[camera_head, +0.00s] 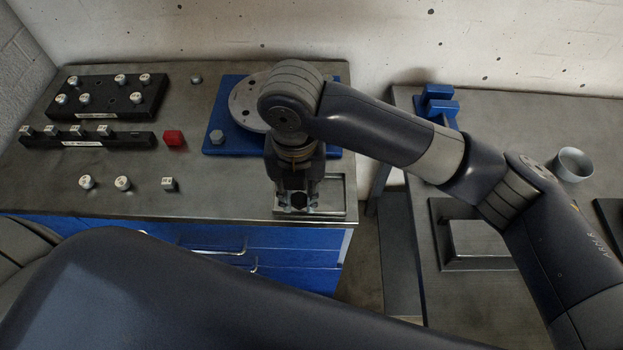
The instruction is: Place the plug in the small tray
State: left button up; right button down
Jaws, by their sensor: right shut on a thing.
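My right gripper (297,199) points down over the small tray (335,192), a shallow metal tray at the front right corner of the left bench. It is shut on a small dark piece, which I take to be the plug (299,201). The fingers hide most of the plug, and I cannot tell whether it touches the tray floor. The part of the tray to the right of the gripper looks empty. My left gripper is out of view.
A blue plate (228,140) with a grey disc (245,103) lies behind my right arm. A black block with pegs (108,98), a slotted rail (85,140), a red block (174,138) and loose plugs (123,183) stand left. A second bench (480,120) is right, past a gap.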

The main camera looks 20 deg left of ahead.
jog(key=w, duration=0.4)
jog(key=shift+w+d+f+p, duration=0.25)
jog(key=shift+w+p, duration=0.05)
jog(key=shift+p, duration=0.05)
notch_tip(320, 180, down, 3)
jog(key=shift+r+p, duration=0.1)
jog(key=shift+p, duration=0.5)
jog(key=shift+f, duration=0.3)
jog(key=shift+f, duration=0.1)
jog(key=c, duration=1.3)
grip_release()
jog(key=shift+c, duration=0.2)
jog(key=shift+r, duration=0.25)
notch_tip(320, 180, up, 12)
jog(key=b, duration=0.2)
jog(key=shift+f, duration=0.15)
